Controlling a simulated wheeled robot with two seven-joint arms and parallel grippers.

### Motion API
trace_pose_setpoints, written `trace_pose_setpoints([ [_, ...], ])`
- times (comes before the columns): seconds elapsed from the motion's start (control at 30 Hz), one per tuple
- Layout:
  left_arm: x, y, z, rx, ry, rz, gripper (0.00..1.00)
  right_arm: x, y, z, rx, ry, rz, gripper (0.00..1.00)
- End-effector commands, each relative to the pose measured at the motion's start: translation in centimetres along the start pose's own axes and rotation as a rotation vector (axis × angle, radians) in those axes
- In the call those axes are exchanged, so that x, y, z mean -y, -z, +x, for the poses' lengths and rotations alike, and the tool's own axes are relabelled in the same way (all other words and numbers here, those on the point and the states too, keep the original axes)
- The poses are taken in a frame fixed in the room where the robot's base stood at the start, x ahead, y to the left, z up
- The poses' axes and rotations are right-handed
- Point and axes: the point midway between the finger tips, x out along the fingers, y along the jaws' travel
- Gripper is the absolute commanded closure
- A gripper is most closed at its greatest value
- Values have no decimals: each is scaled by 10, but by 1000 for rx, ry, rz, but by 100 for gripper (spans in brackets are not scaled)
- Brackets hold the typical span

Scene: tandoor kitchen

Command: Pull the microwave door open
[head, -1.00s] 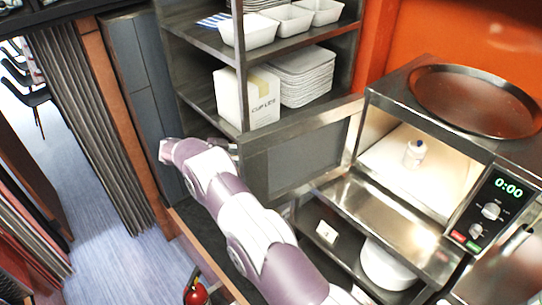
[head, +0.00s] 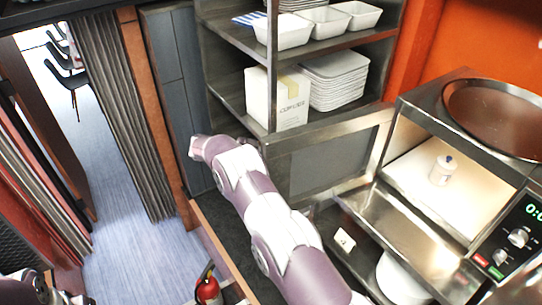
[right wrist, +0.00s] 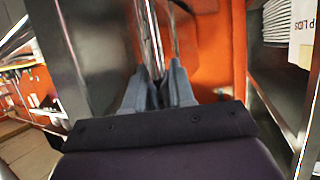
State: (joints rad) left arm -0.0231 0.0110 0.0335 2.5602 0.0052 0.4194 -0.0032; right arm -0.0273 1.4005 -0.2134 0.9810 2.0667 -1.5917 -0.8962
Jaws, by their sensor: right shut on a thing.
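The microwave (head: 425,205) stands at the right in the head view, its lit inside showing. Its door (head: 325,165) stands wide open, swung out to the left. A small white jar with a blue top (head: 442,172) is inside. My right arm, purple and white, reaches up from the bottom to the door's free edge. In the right wrist view my right gripper (right wrist: 158,92) is shut on the shiny upright door handle (right wrist: 151,35). In the head view its fingers are hidden. Only a dark part of my left arm shows at the bottom left; its gripper is out of view.
A metal shelf with white trays (head: 335,80) and a carton (head: 278,98) stands behind the door. A round metal tray (head: 495,115) lies on the microwave. A red fire extinguisher (head: 208,290) is at the bottom. The floor (head: 140,255) at left is clear.

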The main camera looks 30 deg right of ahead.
Motion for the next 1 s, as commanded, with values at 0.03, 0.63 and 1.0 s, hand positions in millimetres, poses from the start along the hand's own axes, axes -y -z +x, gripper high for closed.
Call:
trace_pose_setpoints([
  [0.03,0,2,-14,0,0,0,34,-9,7,-1,-2,-5,-8,100],
  [0.63,0,8,-70,0,0,0,34,-121,14,30,1,105,-48,100],
  [1.0,0,8,-70,0,0,0,34,-120,14,30,1,104,-47,56],
])
